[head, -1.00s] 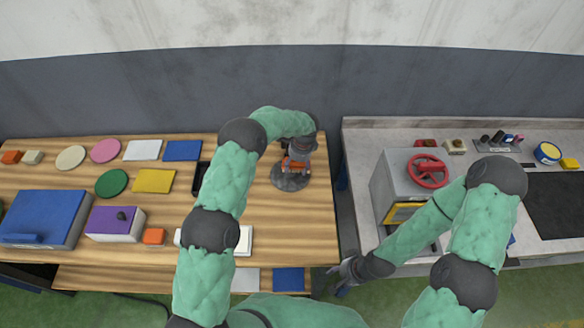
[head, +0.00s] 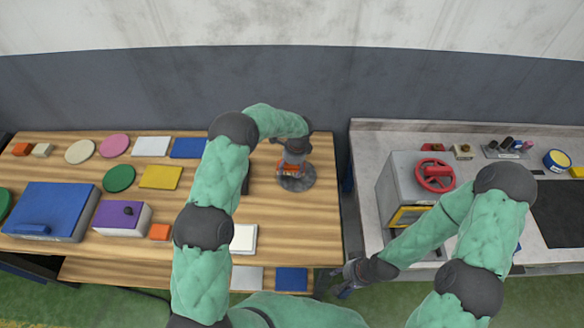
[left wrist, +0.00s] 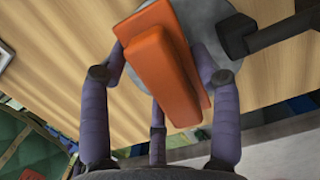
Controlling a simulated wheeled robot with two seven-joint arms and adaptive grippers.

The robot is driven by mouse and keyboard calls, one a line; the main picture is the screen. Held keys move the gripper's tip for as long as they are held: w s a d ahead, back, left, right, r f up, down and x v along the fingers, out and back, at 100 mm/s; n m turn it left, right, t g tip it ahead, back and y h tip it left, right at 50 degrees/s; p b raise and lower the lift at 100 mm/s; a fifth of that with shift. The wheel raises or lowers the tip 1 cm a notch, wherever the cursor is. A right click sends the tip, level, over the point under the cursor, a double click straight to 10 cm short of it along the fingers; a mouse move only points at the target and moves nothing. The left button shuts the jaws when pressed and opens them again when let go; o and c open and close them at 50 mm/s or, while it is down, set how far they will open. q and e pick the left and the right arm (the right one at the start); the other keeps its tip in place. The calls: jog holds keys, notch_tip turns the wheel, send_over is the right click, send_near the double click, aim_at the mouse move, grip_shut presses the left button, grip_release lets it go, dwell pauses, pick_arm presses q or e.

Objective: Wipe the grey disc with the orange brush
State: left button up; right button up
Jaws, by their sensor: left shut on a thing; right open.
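The grey disc (head: 297,184) lies on the wooden table near its right end. My left gripper (head: 292,167) is above the disc and shut on the orange brush (head: 288,170). In the left wrist view the orange brush (left wrist: 163,65) sits between the fingers of the left gripper (left wrist: 160,72), with the grey disc (left wrist: 232,40) behind it. I cannot tell whether the brush touches the disc. My right gripper (head: 350,278) is open and empty, low in front of the grey counter.
The wooden table (head: 300,233) has bare room in front of the disc. A white square (head: 243,238) lies left of there. Coloured discs, plates, a purple box (head: 122,217) and a blue box (head: 48,212) fill the left side. A grey cabinet with a red wheel (head: 434,175) stands on the right counter.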

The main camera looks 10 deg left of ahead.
pick_arm(q)
jog(key=shift+w+d+f+b, duration=0.1)
jog(key=shift+w+d+b, duration=0.2)
jog(key=shift+d, duration=0.4)
jog(key=shift+w+d+b, duration=0.25)
jog(key=shift+d+b, duration=0.1)
jog(key=shift+d, duration=0.4)
jog(key=shift+w+d+f+b, duration=0.1)
jog(key=shift+w+d+b, duration=0.2)
jog(key=shift+d, duration=0.4)
jog(key=shift+s+a+r+p, duration=0.1)
jog(key=shift+s+a, duration=0.2)
jog(key=shift+a, duration=0.45)
jog(key=shift+s+a+r+p, duration=0.1)
jog(key=shift+s+a, duration=0.25)
jog(key=shift+a, duration=0.45)
jog(key=shift+s+a+p, duration=0.1)
jog(key=shift+s+a, duration=0.2)
jog(key=shift+a, duration=0.45)
jog(key=shift+w+d+f+b, duration=0.1)
jog(key=shift+w+d+b, duration=0.25)
jog(key=shift+d, duration=0.4)
jog(key=shift+w+d+r+b, duration=0.1)
jog(key=shift+w+d+b, duration=0.2)
jog(key=shift+d, duration=0.5)
jog(key=shift+w+d+f+b, duration=0.1)
jog(key=shift+w+d+b, duration=0.2)
jog(key=shift+d, duration=0.45)
